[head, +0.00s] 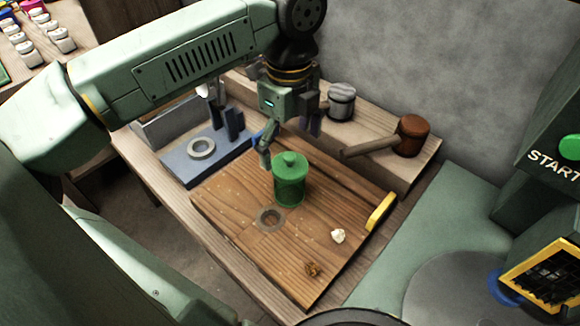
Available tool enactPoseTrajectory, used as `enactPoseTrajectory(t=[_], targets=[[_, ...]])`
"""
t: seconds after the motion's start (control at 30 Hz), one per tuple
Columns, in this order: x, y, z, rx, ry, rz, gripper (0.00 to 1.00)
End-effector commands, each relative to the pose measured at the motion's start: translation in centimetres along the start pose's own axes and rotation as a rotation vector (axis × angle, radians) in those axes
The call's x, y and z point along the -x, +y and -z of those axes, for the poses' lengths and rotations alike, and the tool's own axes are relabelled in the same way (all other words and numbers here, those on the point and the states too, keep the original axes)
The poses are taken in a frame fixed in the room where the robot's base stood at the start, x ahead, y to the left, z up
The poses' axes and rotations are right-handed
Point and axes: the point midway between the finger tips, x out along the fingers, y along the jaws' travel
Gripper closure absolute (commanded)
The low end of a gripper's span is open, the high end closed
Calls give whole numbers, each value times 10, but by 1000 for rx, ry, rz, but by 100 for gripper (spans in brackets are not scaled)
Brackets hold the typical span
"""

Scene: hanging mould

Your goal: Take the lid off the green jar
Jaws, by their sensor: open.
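The green jar (290,187) stands upright on a wooden board (240,217) in the middle of the head view. Its green lid (290,162), with a small round knob on top, sits on the jar. My gripper (290,142) is open and hangs just behind and above the jar. One finger comes down at the left of the lid; the other is higher, to the right. I cannot tell whether a finger touches the jar. Nothing shows between the fingers.
A mallet (410,134) and a grey cylinder (342,101) stand behind. A blue-grey fixture (205,160) is at left. The board's front is mostly clear.

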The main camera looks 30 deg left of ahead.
Motion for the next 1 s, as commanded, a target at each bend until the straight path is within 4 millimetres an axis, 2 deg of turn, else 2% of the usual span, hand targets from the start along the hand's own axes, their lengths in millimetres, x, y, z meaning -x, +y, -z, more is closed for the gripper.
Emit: enactPoseTrajectory(t=[0.17,0.43,0.7,1.0], targets=[[-13,-3,-2,-2,1,3,12],[-53,-7,-6,-2,2,3,12],[-55,-7,-6,-2,1,4,13],[-54,-7,-6,-2,1,4,33]])
